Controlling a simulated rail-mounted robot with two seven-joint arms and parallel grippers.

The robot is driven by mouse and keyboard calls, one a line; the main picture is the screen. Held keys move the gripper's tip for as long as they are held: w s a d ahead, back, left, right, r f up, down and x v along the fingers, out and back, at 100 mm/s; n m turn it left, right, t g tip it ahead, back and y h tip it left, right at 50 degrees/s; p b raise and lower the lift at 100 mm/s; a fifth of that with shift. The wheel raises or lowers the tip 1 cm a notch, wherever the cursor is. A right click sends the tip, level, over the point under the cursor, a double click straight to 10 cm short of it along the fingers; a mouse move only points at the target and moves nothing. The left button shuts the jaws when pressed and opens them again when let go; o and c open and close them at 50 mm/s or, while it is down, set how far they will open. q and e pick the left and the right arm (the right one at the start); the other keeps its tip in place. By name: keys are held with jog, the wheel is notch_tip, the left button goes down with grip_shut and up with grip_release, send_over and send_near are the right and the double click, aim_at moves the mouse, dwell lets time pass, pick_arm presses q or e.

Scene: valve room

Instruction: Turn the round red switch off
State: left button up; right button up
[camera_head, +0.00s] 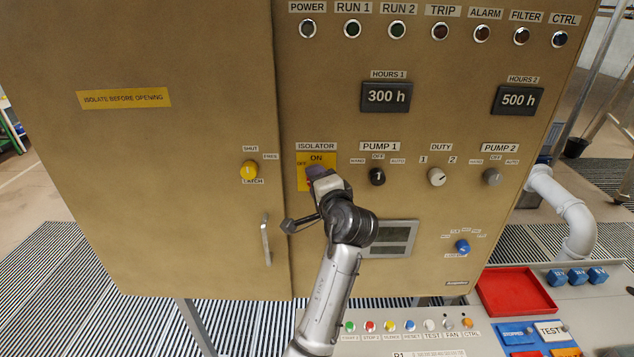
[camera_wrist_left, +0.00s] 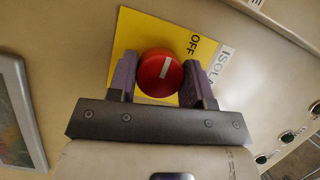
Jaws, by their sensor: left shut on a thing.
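The round red switch (camera_wrist_left: 158,74) is on a yellow plate (camera_head: 330,157) under the ISOLATOR label on the tan cabinet. The plate reads ON at the top and OFF at its left in the head view. My left gripper (camera_head: 313,180) covers the switch there. In the wrist view my left gripper (camera_wrist_left: 161,84) is shut on the switch, one dark finger on each side. The white mark on the switch points up in that view, roughly toward the panel's left, the side with OFF. The ON word is hidden in the wrist view. My right gripper is not in view.
A yellow latch knob (camera_head: 249,170) and a door handle (camera_head: 265,240) are at left. A console with a red tray (camera_head: 515,292) stands below.

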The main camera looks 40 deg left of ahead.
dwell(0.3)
pick_arm(q)
jog(key=o, duration=0.9)
jog(key=shift+b+v, duration=1.75)
jog(key=shift+v, duration=5.15)
jog(key=shift+r, duration=0.15)
